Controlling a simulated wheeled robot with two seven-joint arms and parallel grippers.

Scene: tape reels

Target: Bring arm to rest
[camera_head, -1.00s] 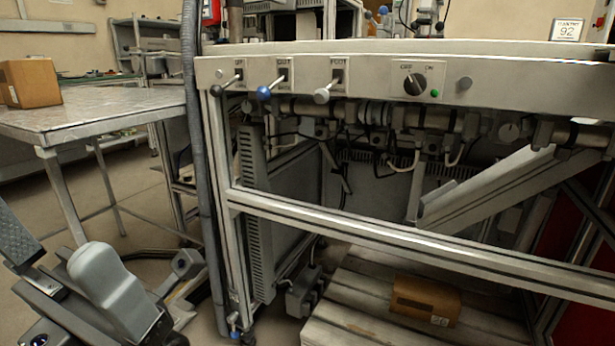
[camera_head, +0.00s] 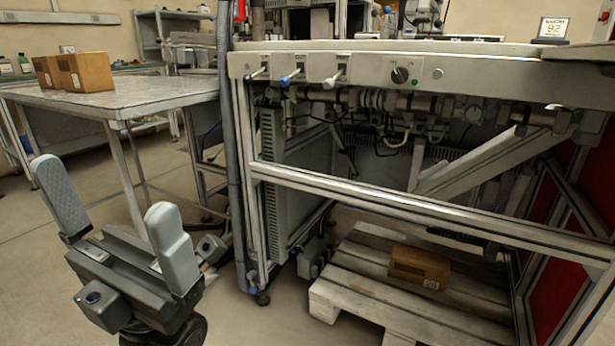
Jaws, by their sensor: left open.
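My left gripper (camera_head: 118,222) is at the lower left of the head view, in front of the machine bench and the metal table. Its two grey padded fingers point up and stand wide apart, with nothing between them. It touches nothing that I can see. My right gripper is out of view.
A metal table (camera_head: 150,92) with two cardboard boxes (camera_head: 88,70) stands at the left. The machine bench (camera_head: 390,210) with levers and a knob fills the right. A wooden pallet (camera_head: 350,290) under it holds a cardboard box (camera_head: 420,266). Floor is clear around my left gripper.

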